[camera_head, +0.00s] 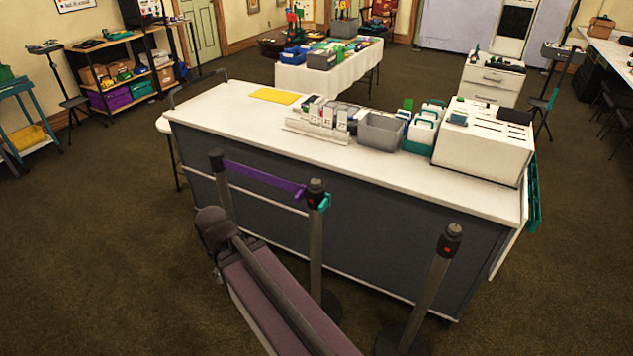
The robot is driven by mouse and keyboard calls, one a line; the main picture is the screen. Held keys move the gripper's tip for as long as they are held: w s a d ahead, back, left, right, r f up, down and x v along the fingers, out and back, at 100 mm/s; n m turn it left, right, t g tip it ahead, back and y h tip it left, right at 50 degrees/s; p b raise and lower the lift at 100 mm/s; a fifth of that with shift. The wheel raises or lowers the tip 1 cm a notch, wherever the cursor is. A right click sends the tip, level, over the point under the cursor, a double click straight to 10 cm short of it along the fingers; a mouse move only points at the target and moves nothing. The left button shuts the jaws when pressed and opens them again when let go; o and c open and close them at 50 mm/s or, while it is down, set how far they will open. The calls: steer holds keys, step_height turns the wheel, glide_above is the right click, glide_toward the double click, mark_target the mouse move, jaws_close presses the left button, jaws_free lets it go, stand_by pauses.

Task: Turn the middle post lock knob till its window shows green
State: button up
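Three belt posts stand in front of the white-topped counter. The middle post (316,250) is upright, with a black head. Its lock knob (316,185) is the dark top part. A small red patch shows just below it, which looks like the window. My arm crosses the lower middle; my gripper is not in view.
The counter (230,115) stands close behind the posts and carries a grey bin (381,131), a white box unit (480,148) and a yellow sheet (276,96). Round dark post bases stand on the carpet. Open carpet lies left and at the lower right.

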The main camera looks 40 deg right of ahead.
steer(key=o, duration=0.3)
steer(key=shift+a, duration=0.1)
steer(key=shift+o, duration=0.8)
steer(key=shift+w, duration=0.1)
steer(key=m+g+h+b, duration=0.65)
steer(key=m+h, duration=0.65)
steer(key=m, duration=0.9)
glide_toward(316, 181)
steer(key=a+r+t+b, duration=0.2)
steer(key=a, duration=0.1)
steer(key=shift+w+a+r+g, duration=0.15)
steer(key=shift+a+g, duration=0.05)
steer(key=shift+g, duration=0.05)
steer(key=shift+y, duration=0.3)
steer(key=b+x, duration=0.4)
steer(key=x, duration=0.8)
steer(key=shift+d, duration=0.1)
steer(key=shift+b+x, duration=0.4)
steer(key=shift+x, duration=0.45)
